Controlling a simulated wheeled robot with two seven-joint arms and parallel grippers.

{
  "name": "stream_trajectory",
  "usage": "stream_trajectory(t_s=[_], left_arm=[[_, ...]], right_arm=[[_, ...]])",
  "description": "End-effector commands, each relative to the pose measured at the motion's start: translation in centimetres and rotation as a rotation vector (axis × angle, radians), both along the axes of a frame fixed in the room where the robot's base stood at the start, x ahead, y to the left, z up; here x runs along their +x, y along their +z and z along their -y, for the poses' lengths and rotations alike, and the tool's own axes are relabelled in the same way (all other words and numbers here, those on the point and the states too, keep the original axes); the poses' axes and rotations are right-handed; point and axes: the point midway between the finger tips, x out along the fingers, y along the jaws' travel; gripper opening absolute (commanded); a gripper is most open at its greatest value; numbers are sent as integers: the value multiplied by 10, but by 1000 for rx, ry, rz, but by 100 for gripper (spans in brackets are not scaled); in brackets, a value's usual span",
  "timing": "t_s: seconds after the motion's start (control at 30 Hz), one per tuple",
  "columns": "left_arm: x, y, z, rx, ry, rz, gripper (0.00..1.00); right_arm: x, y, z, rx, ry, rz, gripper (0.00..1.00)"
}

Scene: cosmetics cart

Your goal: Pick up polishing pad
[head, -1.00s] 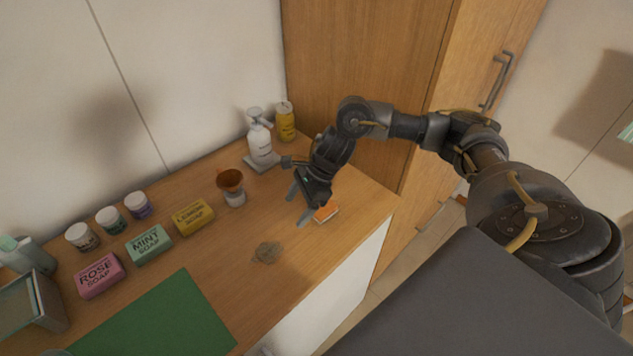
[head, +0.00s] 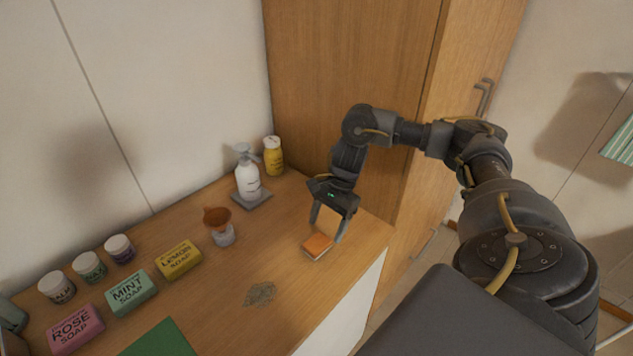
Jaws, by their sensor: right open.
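The polishing pad (head: 317,245) is a small orange block with a pale lower layer. It lies on the wooden counter near the right end. My right gripper (head: 327,232) is open and points down at the pad, with one finger on the far left side and the other on the right side. I cannot tell whether the fingers touch it. The pad's top shows mostly clear in front of the fingers. My left gripper is not in view.
A greyish smudge (head: 260,294) marks the counter (head: 225,285). A pump bottle (head: 247,178) on a grey tray, a yellow can (head: 273,156) and an orange funnel on a jar (head: 217,219) stand behind. Soaps, including the lemon soap (head: 178,260), and small jars are at left.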

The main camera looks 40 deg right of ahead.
Motion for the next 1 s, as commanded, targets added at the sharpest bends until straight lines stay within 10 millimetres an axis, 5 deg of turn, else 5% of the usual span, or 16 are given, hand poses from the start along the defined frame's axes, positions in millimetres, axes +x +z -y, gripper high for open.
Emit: stream_trajectory(t_s=[0.27, 0.43, 0.83, 1.0], left_arm=[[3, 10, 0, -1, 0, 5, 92], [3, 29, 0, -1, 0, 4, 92], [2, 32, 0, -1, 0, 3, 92], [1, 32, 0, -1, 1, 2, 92]], right_arm=[[2, -8, -6, 2, 2, -4, 71], [7, -30, -16, 1, 1, -4, 71], [8, -51, -22, 0, 1, 0, 71], [8, -51, -22, 1, 1, 0, 51]])
